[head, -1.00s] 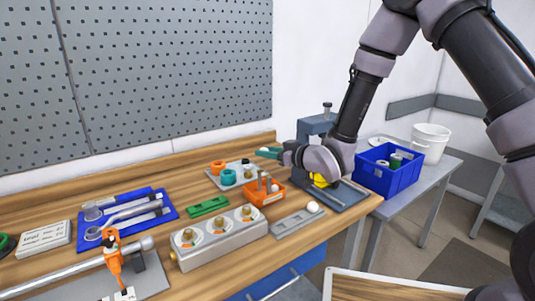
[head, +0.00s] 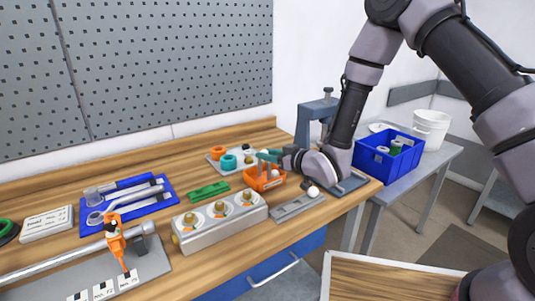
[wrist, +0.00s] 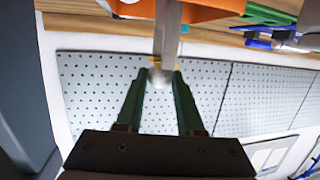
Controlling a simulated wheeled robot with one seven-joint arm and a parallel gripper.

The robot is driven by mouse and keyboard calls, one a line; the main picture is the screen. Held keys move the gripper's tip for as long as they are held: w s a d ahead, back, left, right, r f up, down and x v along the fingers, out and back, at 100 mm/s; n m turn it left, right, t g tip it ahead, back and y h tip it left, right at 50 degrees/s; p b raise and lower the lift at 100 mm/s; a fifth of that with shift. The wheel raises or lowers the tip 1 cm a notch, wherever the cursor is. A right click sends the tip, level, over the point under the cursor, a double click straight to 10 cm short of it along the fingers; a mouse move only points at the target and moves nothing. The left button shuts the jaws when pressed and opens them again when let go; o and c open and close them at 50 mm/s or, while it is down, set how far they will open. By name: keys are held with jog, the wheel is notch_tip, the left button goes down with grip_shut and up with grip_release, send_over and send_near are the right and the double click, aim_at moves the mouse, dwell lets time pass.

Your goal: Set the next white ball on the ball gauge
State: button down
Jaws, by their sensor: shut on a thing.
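In the head view my gripper (head: 268,156) is above the orange tray (head: 263,184), near the table's middle right. The ball gauge looks to be the grey slotted bar (head: 290,208) in front of that tray. The held ball is too small to make out clearly in the head view.
A grey block with several brass-knobbed dials (head: 215,224) stands left of the gauge. A green slotted plate (head: 208,191) lies behind it. A grey press (head: 318,115) stands behind my wrist. A blue bin (head: 388,155) is on the side table at right.

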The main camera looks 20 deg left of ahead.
jog(key=shift+f, duration=0.15)
dwell(0.7)
jog(key=shift+c, duration=2.2)
grip_release()
jog(key=shift+d, duration=0.15)
jog(key=v, duration=1)
jog(key=shift+s+d, duration=0.2)
jog(key=shift+s, duration=0.05)
